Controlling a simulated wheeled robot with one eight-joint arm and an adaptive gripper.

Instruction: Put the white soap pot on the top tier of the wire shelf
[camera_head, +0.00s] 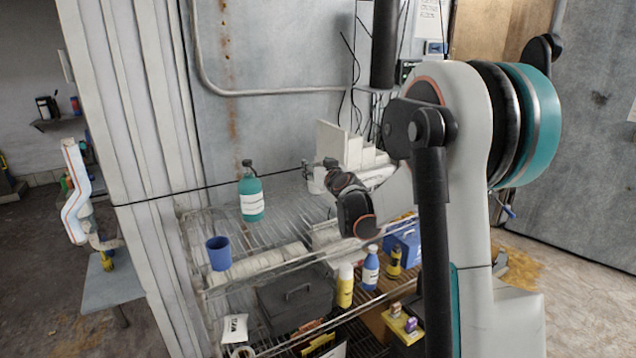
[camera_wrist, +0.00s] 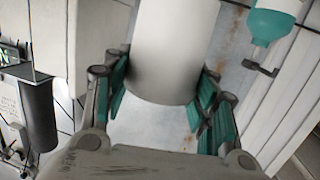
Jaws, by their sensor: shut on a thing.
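The white soap pot (camera_wrist: 175,50) is a plain white cylinder between the green finger pads of my gripper (camera_wrist: 165,95) in the wrist view. In the head view my gripper (camera_head: 320,167) is over the back part of the wire shelf's top tier (camera_head: 285,232), with a small part of the white pot (camera_head: 316,183) showing below the fingers. The arm hides much of the pot there. I cannot tell whether its base touches the wires.
A teal pump bottle (camera_head: 251,198) stands on the top tier, left of my gripper. A blue cup (camera_head: 218,253) is at the front left edge. White box-like items (camera_head: 345,150) stand close behind on the right. Bare wire lies between bottle and gripper. Lower tiers hold bottles and a dark case (camera_head: 295,300).

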